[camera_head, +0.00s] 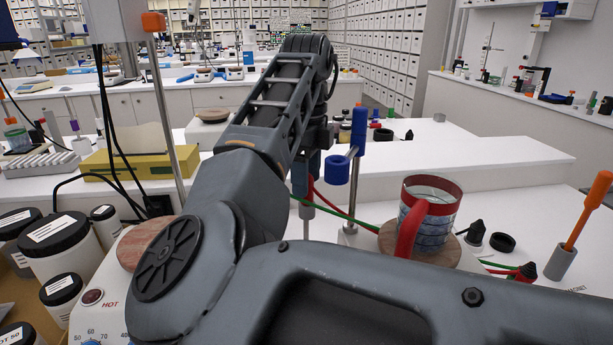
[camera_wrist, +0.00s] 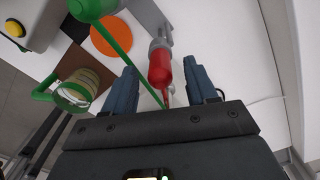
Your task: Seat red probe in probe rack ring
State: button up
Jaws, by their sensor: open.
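My gripper (camera_wrist: 160,64) is open in the wrist view, with one blue-grey finger on each side of the red probe (camera_wrist: 161,72). The probe has a red handle and a grey end. I cannot tell whether either finger touches it. In the head view my gripper (camera_head: 306,178) points down behind my arm, and the red probe is mostly hidden there. A blue ring (camera_head: 336,171) on a blue upright piece (camera_head: 358,132) stands just right of my gripper. I cannot tell whether it is the probe rack ring.
A red-handled glass mug (camera_head: 437,222) stands on a wooden disc at the right. A green rod-like thing (camera_wrist: 116,36) and an orange disc (camera_wrist: 108,42) show in the wrist view. Green and red cables cross the bench. Jars (camera_head: 60,247) crowd the left.

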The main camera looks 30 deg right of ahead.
notch_tip(320, 180, up, 7)
jog(key=shift+r, duration=0.2)
dwell(0.6)
